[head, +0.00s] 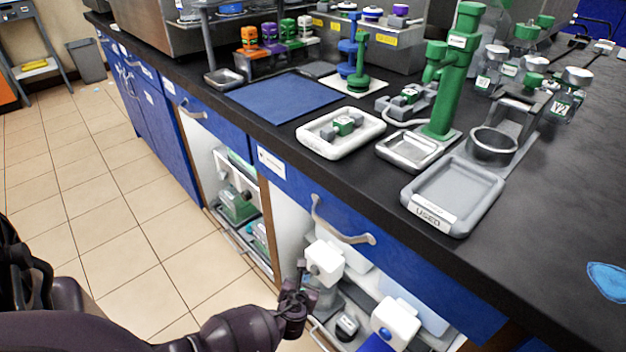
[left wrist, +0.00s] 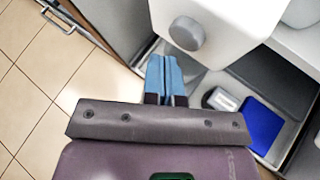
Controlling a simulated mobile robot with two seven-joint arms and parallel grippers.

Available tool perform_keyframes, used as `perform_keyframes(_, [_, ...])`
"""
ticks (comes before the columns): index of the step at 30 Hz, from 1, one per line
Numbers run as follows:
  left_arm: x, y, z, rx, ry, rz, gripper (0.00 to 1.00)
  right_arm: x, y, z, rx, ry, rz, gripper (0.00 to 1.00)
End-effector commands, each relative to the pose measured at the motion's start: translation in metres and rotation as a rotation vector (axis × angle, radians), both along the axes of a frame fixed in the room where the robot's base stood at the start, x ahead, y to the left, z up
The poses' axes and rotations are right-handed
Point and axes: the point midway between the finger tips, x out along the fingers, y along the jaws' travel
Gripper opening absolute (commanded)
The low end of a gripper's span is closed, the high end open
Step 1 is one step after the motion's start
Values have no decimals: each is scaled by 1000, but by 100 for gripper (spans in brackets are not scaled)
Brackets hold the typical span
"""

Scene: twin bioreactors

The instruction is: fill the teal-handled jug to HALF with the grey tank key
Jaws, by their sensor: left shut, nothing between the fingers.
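My left gripper (head: 299,272) is at the open cabinet below the bench, its fingers close to a white tank (head: 324,262). In the left wrist view the blue fingers (left wrist: 165,78) are shut with nothing between them. The white tank with a round grey knob (left wrist: 187,33) is just beyond and above them; they look apart from the knob. A small grey item with a white label (left wrist: 222,98) lies on the cabinet floor; I cannot tell whether it is the grey tank key. I cannot make out a teal-handled jug for certain. My right gripper is not in view.
A second white tank (head: 396,320) stands to the right in the cabinet. A drawer handle (head: 340,222) juts out above. The left cabinet holds green and teal items (head: 240,206). The benchtop has a white tray (head: 340,132) and a grey "USED" tray (head: 455,190). The tiled floor (head: 110,230) is clear.

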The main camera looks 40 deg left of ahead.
Motion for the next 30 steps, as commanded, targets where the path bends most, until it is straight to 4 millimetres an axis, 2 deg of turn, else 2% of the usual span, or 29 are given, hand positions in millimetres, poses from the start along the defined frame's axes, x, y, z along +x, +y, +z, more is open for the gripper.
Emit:
perform_keyframes(7, [8,0,1,0,-1,0,0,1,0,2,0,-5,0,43])
perform_keyframes(30, [11,-1,0,0,-1,0,0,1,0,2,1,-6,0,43])
